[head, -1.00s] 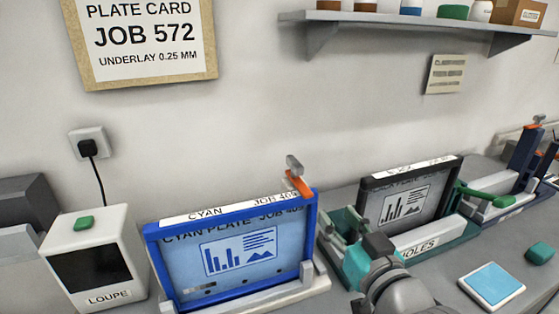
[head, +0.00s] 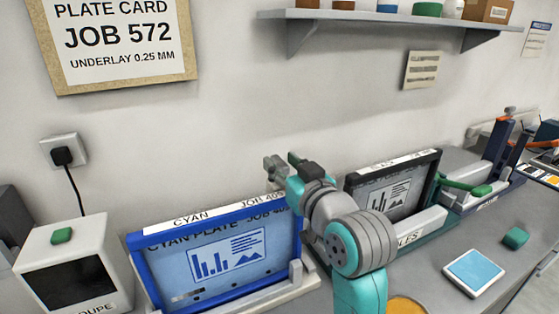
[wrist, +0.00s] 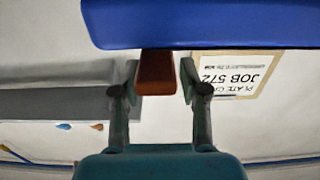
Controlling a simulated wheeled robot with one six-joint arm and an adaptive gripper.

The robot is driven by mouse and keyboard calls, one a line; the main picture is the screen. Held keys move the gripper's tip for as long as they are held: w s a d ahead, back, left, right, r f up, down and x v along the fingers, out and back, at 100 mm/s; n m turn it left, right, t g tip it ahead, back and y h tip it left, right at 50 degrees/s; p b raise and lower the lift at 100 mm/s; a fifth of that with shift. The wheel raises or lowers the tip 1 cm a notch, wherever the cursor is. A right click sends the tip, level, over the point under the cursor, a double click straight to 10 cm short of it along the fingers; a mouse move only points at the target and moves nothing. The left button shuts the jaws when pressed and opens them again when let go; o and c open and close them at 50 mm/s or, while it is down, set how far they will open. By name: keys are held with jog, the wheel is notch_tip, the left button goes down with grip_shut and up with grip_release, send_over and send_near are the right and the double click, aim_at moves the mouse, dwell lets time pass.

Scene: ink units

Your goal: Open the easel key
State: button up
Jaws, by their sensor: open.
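The blue easel frame (head: 212,255) holds the cyan plate (head: 228,257) at the front left of the bench. In the wrist view, the easel key (wrist: 155,73) is a red-orange bar below the frame's blue edge (wrist: 210,22). My gripper (wrist: 158,84) is open, with one finger on each side of the key. Small gaps seem to show between key and fingers. In the head view my gripper (head: 284,165) is at the frame's top right corner, and my arm hides most of the key there.
A loupe box (head: 70,265) is at the left. A blue pad (head: 474,272) lies at the right. A shelf (head: 390,22) is on the wall above.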

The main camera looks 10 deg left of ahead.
jog(key=shift+x, duration=0.9)
grip_shut()
